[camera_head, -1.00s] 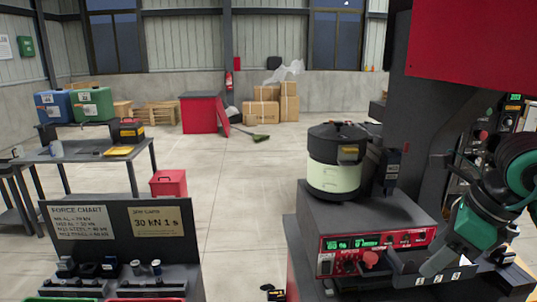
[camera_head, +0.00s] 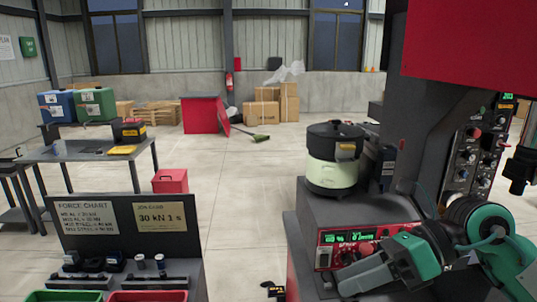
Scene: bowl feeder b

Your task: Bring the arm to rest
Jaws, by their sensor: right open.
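My right arm comes in from the lower right, with teal-green and dark links. Its grey and green gripper (camera_head: 348,284) points left, in front of the red-faced control panel (camera_head: 345,238) of the machine, and covers the panel's lower part. The jaws are open, and I see nothing held between them. Whether the gripper touches the panel cannot be told from this view. My left gripper is not in view.
A bowl feeder (camera_head: 333,172) with a black top and pale green body stands on the machine. A dark board with a force chart (camera_head: 87,218) stands lower left, above red and green bins. A red box (camera_head: 170,181) sits on the floor. The middle floor is clear.

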